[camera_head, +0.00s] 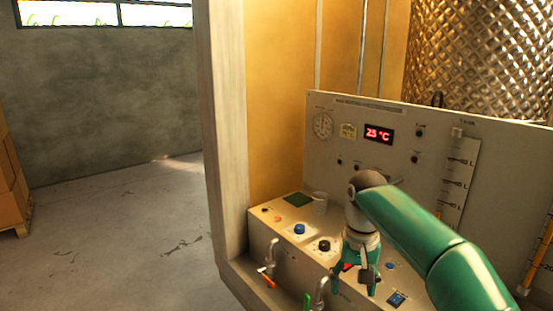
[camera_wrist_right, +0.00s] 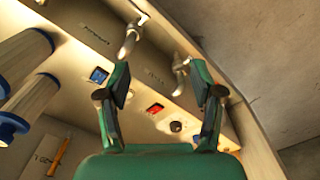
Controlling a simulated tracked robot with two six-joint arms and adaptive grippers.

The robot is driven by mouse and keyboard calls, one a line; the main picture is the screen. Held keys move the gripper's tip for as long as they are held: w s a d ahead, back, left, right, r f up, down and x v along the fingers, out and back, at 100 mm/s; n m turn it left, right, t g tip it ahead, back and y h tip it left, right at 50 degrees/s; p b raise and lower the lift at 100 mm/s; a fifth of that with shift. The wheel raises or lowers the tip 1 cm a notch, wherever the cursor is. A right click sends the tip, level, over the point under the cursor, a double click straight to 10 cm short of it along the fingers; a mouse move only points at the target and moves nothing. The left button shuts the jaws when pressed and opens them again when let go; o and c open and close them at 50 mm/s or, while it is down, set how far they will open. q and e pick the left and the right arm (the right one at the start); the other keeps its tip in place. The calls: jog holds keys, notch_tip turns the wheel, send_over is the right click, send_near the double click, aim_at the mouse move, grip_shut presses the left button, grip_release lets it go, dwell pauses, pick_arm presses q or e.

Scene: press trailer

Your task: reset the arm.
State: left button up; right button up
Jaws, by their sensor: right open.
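My right arm (camera_head: 425,235) is green and reaches in from the right in the head view. Its gripper (camera_head: 356,284) points down over the front part of the press panel's ledge (camera_head: 275,225). In the right wrist view, the two fingers of this gripper (camera_wrist_right: 160,85) are spread apart with nothing between them. The ledge with its switches and taps shows beyond them. I cannot tell how far the fingertips are from the ledge. My left gripper is not in view.
The ledge carries a blue knob (camera_head: 299,229), a black knob (camera_head: 324,246), a cup (camera_head: 320,202) and a blue switch (camera_head: 396,299). A tap (camera_head: 270,262) with an orange handle projects in front. The upright panel's display (camera_head: 379,134) glows red. Open floor (camera_head: 110,235) lies left.

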jog(key=s+d+f+g, duration=0.1)
jog(key=s+f+g, duration=0.15)
jog(key=f, duration=0.55)
jog(key=s+d+f+g+y, duration=0.1)
jog(key=s+f, duration=0.3)
jog(key=f, duration=0.4)
jog(key=s+d+f+g, duration=0.15)
jog(key=s+f, duration=0.25)
jog(key=f, duration=0.4)
jog(key=s+a+f+t+y, duration=0.15)
jog(key=s+a+f, duration=0.25)
jog(key=s+f, duration=0.45)
jog(key=s+a+f+t+y, duration=0.15)
jog(key=s+a+f, duration=0.35)
jog(key=s, duration=0.7)
jog(key=w+t, duration=0.1)
jog(key=w+d+f, duration=0.1)
jog(key=w, duration=0.1)
jog(key=w+t, duration=0.1)
jog(key=shift+w+d+f+m+t, duration=0.15)
jog(key=shift+w+d+m+t, duration=0.05)
jog(key=shift+m+t, duration=0.1)
